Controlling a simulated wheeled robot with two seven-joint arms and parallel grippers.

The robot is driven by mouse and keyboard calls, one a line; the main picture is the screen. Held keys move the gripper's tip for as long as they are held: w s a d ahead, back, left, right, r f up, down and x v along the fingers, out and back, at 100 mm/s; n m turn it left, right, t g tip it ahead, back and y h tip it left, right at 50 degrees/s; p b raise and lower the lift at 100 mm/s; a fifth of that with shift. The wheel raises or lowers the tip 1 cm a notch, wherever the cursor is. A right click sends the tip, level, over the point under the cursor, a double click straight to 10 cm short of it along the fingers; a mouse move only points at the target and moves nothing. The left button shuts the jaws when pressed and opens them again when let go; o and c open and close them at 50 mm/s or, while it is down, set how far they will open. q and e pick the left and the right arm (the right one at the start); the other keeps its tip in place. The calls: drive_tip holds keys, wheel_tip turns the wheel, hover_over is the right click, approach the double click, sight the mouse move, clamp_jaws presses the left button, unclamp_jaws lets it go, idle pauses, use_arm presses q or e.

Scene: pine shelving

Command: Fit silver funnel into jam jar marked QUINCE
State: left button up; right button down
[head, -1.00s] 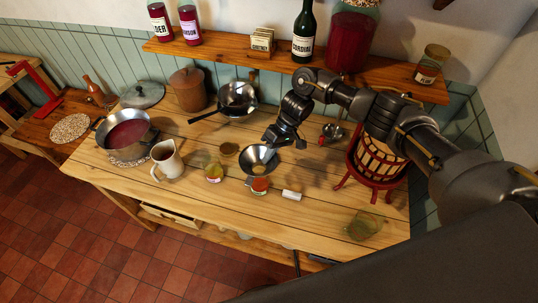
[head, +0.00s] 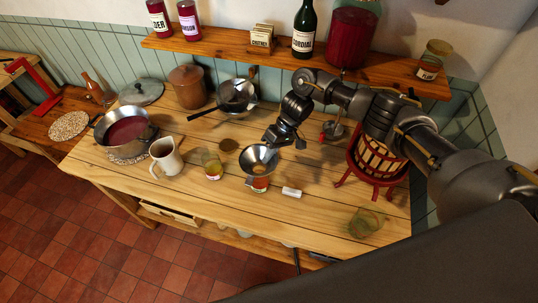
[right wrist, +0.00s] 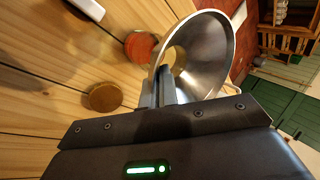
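The silver funnel (head: 257,156) is held wide mouth up over the middle of the bench, and it also fills the middle of the right wrist view (right wrist: 212,50). My right gripper (head: 272,146) is shut on the funnel's rim; its fingers show in the wrist view (right wrist: 166,88). A small jar with an orange-red band (head: 260,184) stands just below the funnel in the head view. Its label is too small to read, and I cannot tell whether the spout touches it. Another jar, with yellowish contents (head: 213,171), stands to the left. My left gripper is not in view.
A white cylinder (head: 291,192) lies right of the jar. A cream jug (head: 166,157) and a pan of red jam (head: 125,133) stand left. A fruit press (head: 377,160) stands right, near an empty glass jar (head: 366,222). The front of the bench is mostly clear.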

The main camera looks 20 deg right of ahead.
drive_tip(key=shift+f+b, duration=0.5)
drive_tip(key=shift+f, duration=0.4)
drive_tip(key=c, duration=1.6)
unclamp_jaws()
drive_tip(key=p+v, duration=0.3)
drive_tip(key=v, duration=0.7)
drive_tip(key=shift+w+r+p, duration=0.15)
drive_tip(key=shift+r+p, duration=0.2)
drive_tip(key=shift+p, duration=0.05)
drive_tip(key=shift+d, duration=0.1)
